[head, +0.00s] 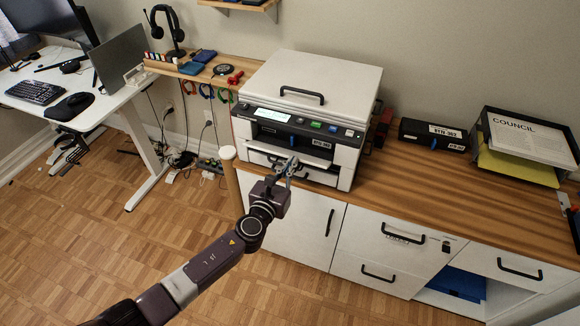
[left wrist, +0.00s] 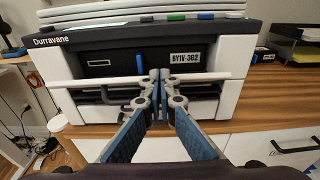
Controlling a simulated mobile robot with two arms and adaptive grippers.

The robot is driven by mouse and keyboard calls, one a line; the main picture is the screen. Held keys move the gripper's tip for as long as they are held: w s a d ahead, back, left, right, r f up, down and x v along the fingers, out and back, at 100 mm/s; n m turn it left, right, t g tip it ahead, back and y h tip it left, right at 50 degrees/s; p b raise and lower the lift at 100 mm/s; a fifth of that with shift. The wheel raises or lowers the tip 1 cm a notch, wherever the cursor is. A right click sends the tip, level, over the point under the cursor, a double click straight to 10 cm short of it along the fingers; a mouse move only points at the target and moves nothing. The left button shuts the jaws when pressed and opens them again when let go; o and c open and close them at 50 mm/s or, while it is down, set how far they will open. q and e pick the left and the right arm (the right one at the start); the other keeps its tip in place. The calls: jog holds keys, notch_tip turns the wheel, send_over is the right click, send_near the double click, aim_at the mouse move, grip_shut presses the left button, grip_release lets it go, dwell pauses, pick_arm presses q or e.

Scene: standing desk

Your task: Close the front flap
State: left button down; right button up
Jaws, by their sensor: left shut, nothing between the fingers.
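The white and black printer (head: 305,95) stands on the wooden cabinet top, and its front fills much of the left wrist view (left wrist: 85,62). The front flap (head: 292,153) is a white panel sticking out below the dark front opening. In the left wrist view the flap (left wrist: 90,83) looks like a thin, nearly level strip, seen almost edge-on. My left gripper (head: 287,166) is shut and empty at the middle of the flap. Its fingertips (left wrist: 160,76) overlap the strip there; I cannot tell whether they touch it. My right gripper is not in view.
A black box (head: 433,134) and a paper tray (head: 530,141) stand right of the printer on the wooden top (head: 400,185). White drawers with black handles lie below. A wooden post (head: 232,178) rises left of the printer.

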pick_arm(q)
jog(key=r, duration=0.1)
jog(key=w+r+p, duration=0.1)
jog(key=w+r, duration=0.1)
jog(key=shift+d+r+p, duration=0.15)
jog(key=shift+d+p, duration=0.15)
jog(key=shift+w+d+r, duration=0.25)
jog(key=shift+w+r, duration=0.2)
jog(key=shift+w, duration=0.2)
jog(key=shift+w+d+r, duration=0.1)
jog(key=shift+w, duration=0.3)
dwell(0.3)
